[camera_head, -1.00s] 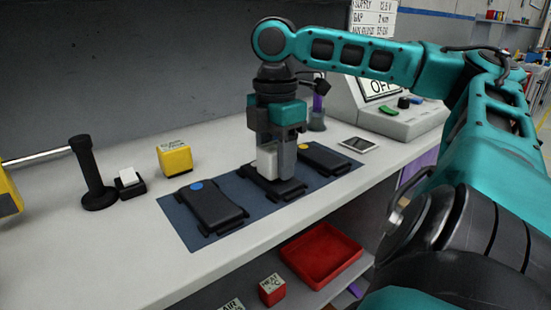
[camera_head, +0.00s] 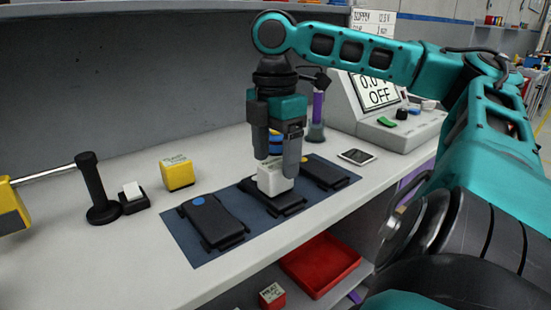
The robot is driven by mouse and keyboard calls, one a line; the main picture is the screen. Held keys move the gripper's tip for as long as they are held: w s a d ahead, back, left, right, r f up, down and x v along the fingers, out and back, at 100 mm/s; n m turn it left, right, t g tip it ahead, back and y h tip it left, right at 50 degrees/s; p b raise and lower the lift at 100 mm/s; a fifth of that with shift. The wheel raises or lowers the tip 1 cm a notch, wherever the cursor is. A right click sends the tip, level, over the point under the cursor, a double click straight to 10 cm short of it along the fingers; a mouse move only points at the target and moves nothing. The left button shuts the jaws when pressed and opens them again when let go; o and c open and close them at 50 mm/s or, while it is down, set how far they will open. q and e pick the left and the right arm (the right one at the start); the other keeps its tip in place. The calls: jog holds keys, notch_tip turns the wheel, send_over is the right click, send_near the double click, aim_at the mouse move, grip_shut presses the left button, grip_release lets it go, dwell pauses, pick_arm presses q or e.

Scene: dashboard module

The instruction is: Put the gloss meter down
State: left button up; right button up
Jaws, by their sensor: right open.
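My right gripper (camera_head: 277,165) points straight down over the blue mat (camera_head: 190,238). Its fingers are open, with their tips around or just above the top of a white block, which I take to be the gloss meter (camera_head: 274,183). The white block stands upright on the middle dark module (camera_head: 288,205); the fingers partly hide its top. A blue and yellow banded thing shows between the fingers, and I cannot tell what it belongs to. My left gripper is not in view.
Dark modules lie left (camera_head: 212,220) and right (camera_head: 325,171) on the mat. A yellow cube (camera_head: 178,174), a black post (camera_head: 95,185) and a control console (camera_head: 395,120) stand on the bench. A red tray (camera_head: 320,265) and red cube (camera_head: 271,295) are below.

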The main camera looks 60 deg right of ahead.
aim_at(275, 163)
notch_tip(275, 163, up, 8)
jog(key=p, duration=0.4)
dwell(0.3)
